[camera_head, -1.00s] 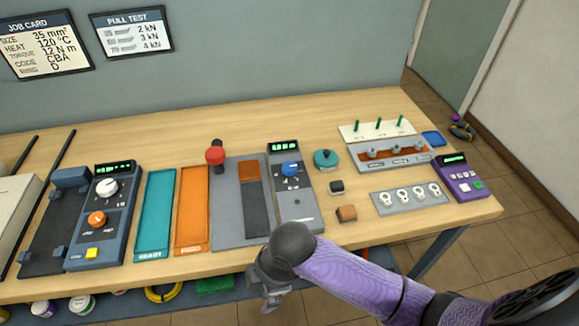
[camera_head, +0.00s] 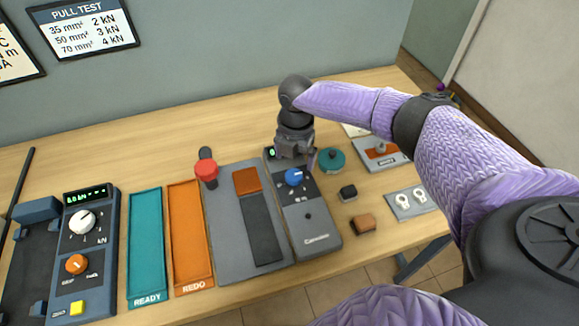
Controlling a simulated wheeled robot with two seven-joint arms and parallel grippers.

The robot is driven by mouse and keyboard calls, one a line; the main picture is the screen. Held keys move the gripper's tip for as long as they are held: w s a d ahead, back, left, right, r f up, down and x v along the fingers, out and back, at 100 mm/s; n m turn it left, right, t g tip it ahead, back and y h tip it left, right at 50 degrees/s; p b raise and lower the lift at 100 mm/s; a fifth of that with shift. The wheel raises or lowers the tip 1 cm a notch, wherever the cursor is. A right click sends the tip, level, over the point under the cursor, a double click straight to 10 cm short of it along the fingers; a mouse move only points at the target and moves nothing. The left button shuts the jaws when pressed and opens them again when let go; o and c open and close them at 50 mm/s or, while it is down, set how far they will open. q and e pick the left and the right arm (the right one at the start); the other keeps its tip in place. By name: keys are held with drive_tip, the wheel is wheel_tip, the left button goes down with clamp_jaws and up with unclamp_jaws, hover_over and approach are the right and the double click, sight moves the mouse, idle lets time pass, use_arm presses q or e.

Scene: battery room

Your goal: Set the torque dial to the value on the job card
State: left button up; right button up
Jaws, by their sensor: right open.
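The blue dial (camera_head: 294,177) sits on the upper part of a grey device (camera_head: 312,228) in the middle of the table. The device's small green display (camera_head: 270,153) is mostly hidden behind my right gripper. My right gripper (camera_head: 294,159) points down just behind and above the blue dial, open and empty. From this view I cannot tell whether a finger touches the dial. The job card (camera_head: 12,55) is cut off at the left edge, with only the ends of its lines showing. My left gripper is out of view.
Left of the device are a grey board with a red knob (camera_head: 206,170), an orange REDO tray (camera_head: 189,235), a teal READY tray (camera_head: 145,248) and a pull tester (camera_head: 83,250). A teal round knob (camera_head: 331,160) and small black (camera_head: 348,192) and brown (camera_head: 362,224) blocks stand close on the right.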

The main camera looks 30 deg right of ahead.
sight(294, 174)
wheel_tip(294, 174, down, 6)
drive_tip(key=shift+r+b, duration=0.15)
drive_tip(key=shift+b, duration=0.55)
drive_tip(key=shift+f, duration=0.25)
drive_tip(key=shift+c, duration=1.2)
drive_tip(key=c, duration=1)
drive_tip(key=shift+r, duration=0.1)
drive_tip(key=shift+c, duration=0.2)
